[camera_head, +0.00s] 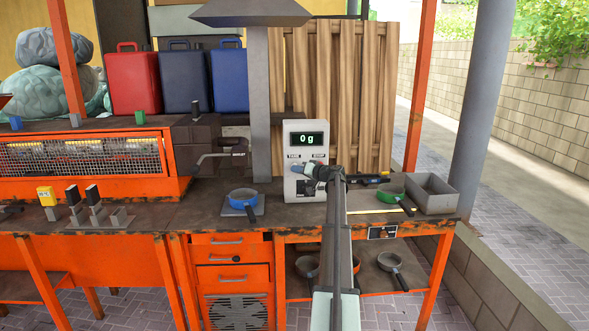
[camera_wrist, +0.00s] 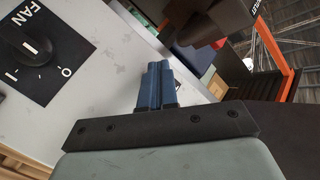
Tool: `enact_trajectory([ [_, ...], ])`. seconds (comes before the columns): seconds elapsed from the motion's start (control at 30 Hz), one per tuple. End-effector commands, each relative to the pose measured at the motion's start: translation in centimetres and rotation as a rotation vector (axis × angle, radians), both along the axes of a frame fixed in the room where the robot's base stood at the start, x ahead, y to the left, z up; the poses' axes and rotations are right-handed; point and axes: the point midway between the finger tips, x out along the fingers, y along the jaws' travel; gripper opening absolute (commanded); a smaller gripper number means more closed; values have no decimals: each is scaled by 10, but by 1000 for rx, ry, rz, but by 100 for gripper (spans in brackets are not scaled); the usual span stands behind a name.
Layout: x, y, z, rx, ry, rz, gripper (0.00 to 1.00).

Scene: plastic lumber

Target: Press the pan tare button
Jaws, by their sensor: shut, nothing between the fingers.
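A pale grey control box (camera_head: 305,140) stands on the bench in the head view, with a lit green display (camera_head: 307,139) reading 0 g. Small labels sit under the display. I cannot make out the tare button, as my gripper covers that part of the front. My gripper (camera_head: 305,170) is at the box's front just below the labels; I cannot tell whether it touches. In the wrist view its blue fingers (camera_wrist: 157,82) are together with nothing between them. A blue pan (camera_head: 243,202) sits on a grey plate left of the box.
A black FAN knob (camera_wrist: 38,48) is on the pale panel in the wrist view. A green pan (camera_head: 391,196) and a grey bin (camera_head: 434,193) stand at the right of the bench. A grey post (camera_head: 259,105) rises behind the blue pan.

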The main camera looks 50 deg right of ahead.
Motion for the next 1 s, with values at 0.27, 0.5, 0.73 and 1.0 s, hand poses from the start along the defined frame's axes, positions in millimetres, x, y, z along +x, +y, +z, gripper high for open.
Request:
enact_trajectory([
  [0.27,-10,10,0,0,0,0,0],
  [0.5,-11,11,0,0,0,0,0],
  [0.73,-12,12,0,0,0,0,0],
  [1.0,-25,25,0,0,0,0,0],
])
